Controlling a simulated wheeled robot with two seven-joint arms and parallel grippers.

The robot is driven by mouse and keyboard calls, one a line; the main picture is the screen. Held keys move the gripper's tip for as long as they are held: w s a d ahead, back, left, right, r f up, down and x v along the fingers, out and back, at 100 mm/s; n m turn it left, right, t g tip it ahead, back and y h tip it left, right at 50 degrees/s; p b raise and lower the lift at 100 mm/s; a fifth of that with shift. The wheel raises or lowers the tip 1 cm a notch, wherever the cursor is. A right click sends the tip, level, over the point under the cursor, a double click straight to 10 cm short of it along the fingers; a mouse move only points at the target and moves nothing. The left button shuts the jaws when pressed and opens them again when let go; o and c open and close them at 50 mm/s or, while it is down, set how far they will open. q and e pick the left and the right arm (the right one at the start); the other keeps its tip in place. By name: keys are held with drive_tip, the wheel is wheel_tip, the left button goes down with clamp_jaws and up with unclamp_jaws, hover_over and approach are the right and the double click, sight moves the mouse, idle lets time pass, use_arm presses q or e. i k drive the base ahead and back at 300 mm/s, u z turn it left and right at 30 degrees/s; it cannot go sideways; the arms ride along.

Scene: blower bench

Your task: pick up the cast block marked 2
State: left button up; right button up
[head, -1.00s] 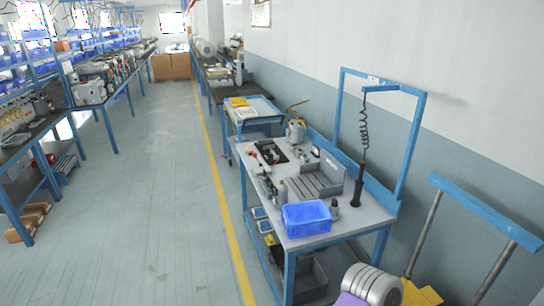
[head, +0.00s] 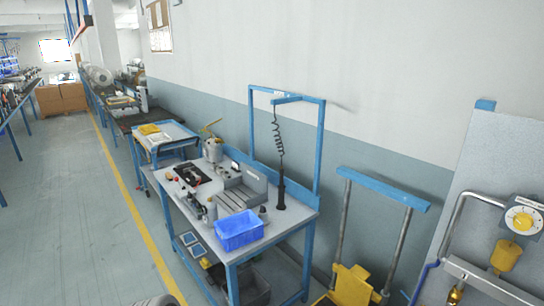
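The blue workbench (head: 285,232) stands at the centre of the head view. On its top are a blue bin (head: 239,231), a grey stepped metal fixture (head: 238,198), a black tray of small parts (head: 192,174) and several small grey pieces beside them. No number 2 can be read on any piece, so I cannot tell which, if any, is the cast block. Neither of my grippers shows in the view.
A blue cart with a yellow item (head: 149,129) stands behind the bench. A black hanging tool (head: 281,194) is on the bench's right. The aisle floor at left is clear.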

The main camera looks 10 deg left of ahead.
sight(220, 169)
drive_tip(key=u, duration=1.2)
drive_tip(key=i, duration=1.25)
drive_tip(key=u, duration=1)
drive_tip(key=i, duration=2.1)
drive_tip(key=z, duration=1.2)
drive_tip(key=i, duration=1.05)
drive_tip(key=z, duration=0.75)
